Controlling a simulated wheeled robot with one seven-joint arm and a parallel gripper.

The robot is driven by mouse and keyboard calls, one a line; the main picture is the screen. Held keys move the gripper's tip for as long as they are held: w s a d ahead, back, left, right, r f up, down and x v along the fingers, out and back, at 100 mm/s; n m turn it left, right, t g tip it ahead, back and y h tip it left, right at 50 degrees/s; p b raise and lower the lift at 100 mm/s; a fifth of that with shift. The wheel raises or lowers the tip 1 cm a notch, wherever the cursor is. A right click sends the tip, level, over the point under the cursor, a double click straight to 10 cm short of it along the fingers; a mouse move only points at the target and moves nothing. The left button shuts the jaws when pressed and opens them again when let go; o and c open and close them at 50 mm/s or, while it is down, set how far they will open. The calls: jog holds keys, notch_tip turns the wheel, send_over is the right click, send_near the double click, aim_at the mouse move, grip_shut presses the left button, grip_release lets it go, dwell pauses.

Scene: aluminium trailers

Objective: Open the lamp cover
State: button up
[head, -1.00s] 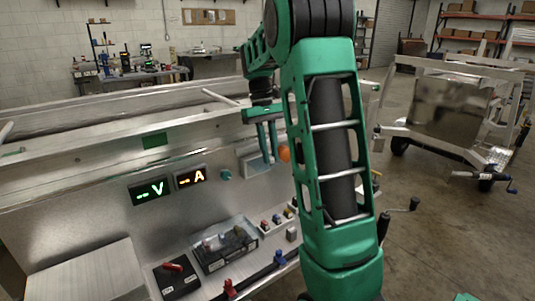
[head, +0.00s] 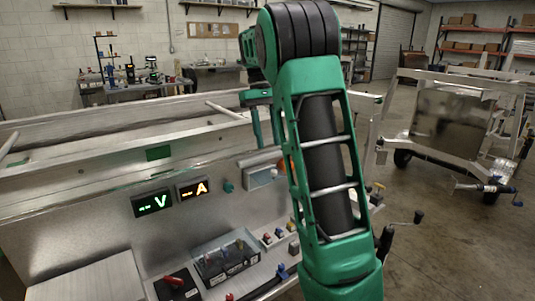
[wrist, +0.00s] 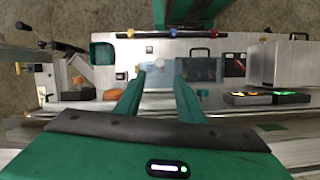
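My gripper (wrist: 158,98) is open, its two green fingers apart with nothing seen between their tips. In the head view it (head: 266,125) hangs above the panel's top edge, partly hidden behind my arm. A pale grey box (head: 260,178) on the panel, with a bluish front, lies below it. An orange round lamp (head: 281,166) shows beside the box, partly behind my arm. In the wrist view a pale bluish box (wrist: 158,79) lies beyond the fingertips. An orange shape (wrist: 113,94) lies left of the left finger. I cannot tell which part is the lamp cover.
Green V (head: 152,202) and orange A (head: 193,189) displays and a teal knob (head: 228,186) are on the metal panel. A clear-covered box (head: 225,260) sits on the ledge below. A metal trailer frame (head: 450,122) stands at right, with open floor around it.

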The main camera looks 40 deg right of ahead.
jog(key=shift+v, duration=1)
jog(key=s+a+f+m+t, duration=0.1)
jog(key=s+a+f, duration=0.2)
jog(key=s, duration=0.7)
jog(key=s+a+f+m+t, duration=0.1)
jog(key=s+a+f, duration=0.3)
jog(key=s+f, duration=0.4)
jog(key=s+a+f+m+t, duration=0.1)
jog(key=s+a+f, duration=0.3)
jog(key=s, duration=0.8)
jog(key=shift+s+f+m+t, duration=0.2)
jog(key=shift+f+m+t, duration=0.15)
jog(key=shift+f, duration=0.3)
jog(key=shift+w+f+h, duration=0.25)
jog(key=shift+w+h, duration=0.05)
jog(key=shift+w, duration=0.3)
